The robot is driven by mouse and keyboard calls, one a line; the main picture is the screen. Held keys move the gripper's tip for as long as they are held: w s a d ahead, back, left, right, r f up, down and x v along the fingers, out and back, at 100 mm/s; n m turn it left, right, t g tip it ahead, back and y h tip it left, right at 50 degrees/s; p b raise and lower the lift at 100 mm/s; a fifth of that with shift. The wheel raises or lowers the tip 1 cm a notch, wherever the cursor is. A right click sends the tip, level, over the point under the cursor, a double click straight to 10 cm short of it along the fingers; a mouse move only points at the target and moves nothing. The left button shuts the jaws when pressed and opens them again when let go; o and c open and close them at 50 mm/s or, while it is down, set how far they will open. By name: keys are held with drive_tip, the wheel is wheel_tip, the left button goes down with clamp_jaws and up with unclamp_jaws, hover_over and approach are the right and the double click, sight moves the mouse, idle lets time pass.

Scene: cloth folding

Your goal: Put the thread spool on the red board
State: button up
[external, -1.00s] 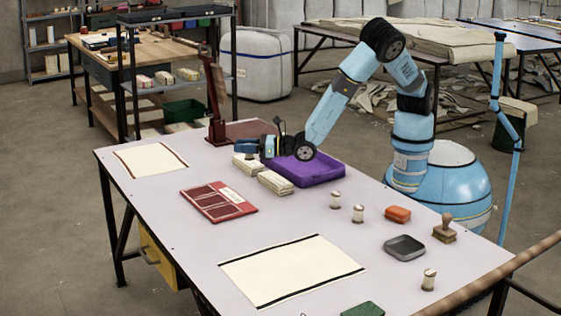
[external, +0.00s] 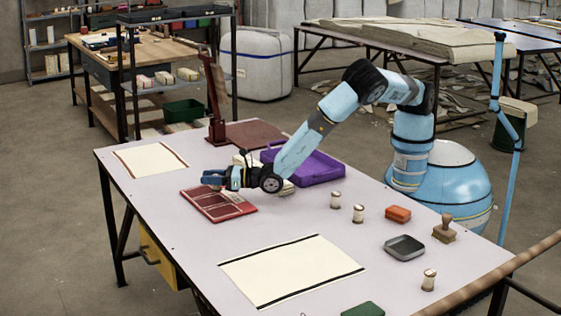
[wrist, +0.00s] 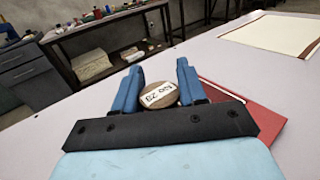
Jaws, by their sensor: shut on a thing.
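My gripper (external: 213,178) is shut on a thread spool, over the far edge of the red board in the external view. In the wrist view, the spool (wrist: 158,95) shows its round brown end with a white label between the blue fingers (wrist: 160,75). The fingers hide the spool in the external view. The red board (external: 212,207) lies flat on the table and has paler markings. In the wrist view the red board (wrist: 238,100) shows to the right of the fingers. I cannot tell how high the spool is above it.
A purple tray (external: 322,170) and pale cloth stacks lie behind my gripper, partly hidden by my arm. Several similar spools (external: 358,213), an orange block (external: 398,213), a grey dish (external: 404,247) and a stamp (external: 444,230) stand to the right. A cream cloth (external: 290,270) lies in front.

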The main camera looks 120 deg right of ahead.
drive_tip(key=shift+w+f, duration=0.15)
drive_tip(key=shift+f, duration=1.55)
drive_tip(key=o, duration=1)
